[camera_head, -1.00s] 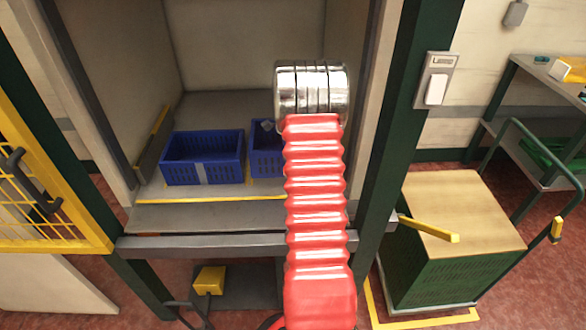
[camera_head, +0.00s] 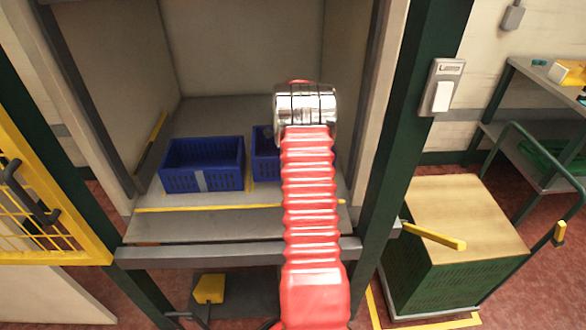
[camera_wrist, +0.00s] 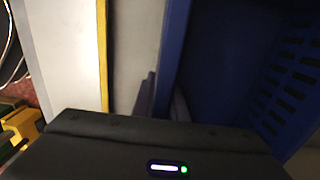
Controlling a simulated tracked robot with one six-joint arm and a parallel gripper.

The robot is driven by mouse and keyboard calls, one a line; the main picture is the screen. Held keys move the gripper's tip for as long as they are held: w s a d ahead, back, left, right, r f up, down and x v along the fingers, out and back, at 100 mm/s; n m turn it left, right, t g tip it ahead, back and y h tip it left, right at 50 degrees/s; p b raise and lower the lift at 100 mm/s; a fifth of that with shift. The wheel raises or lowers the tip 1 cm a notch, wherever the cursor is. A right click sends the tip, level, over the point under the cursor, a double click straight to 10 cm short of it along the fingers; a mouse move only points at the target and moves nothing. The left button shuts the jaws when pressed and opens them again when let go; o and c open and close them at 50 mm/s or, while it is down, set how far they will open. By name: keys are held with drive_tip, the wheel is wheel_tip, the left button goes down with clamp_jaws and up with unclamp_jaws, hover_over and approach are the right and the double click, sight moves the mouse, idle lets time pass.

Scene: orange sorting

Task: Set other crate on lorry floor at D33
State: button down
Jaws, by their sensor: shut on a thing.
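A blue crate (camera_head: 265,168) stands at the right on the grey floor of the bay (camera_head: 215,118), partly hidden behind my red arm. Its blue wall (camera_wrist: 174,50) and slotted side fill the right of the wrist view. My gripper (camera_wrist: 164,98) is shut on this crate's wall, one finger on each side of it. In the head view the gripper is mostly hidden behind my arm. I cannot tell whether the crate touches the floor. Another blue crate (camera_head: 180,182) with a pale label sits to its left, apart from it. No D33 mark is readable.
Yellow lines (camera_head: 165,209) mark the bay floor's front and the gap between the crates. Dark green posts (camera_head: 400,140) frame the opening. A grey bar (camera_head: 180,257) crosses the front. A wood-topped green trolley (camera_head: 465,220) stands right. A yellow mesh gate (camera_head: 40,215) stands left.

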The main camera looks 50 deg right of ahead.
drive_tip(key=shift+f, duration=1.6)
drive_tip(key=shift+s+f, duration=0.1)
drive_tip(key=shift+f, duration=0.25)
drive_tip(key=c, duration=1.7)
unclamp_jaws()
wheel_tip(320, 180, up, 14)
drive_tip(key=shift+f, duration=0.15)
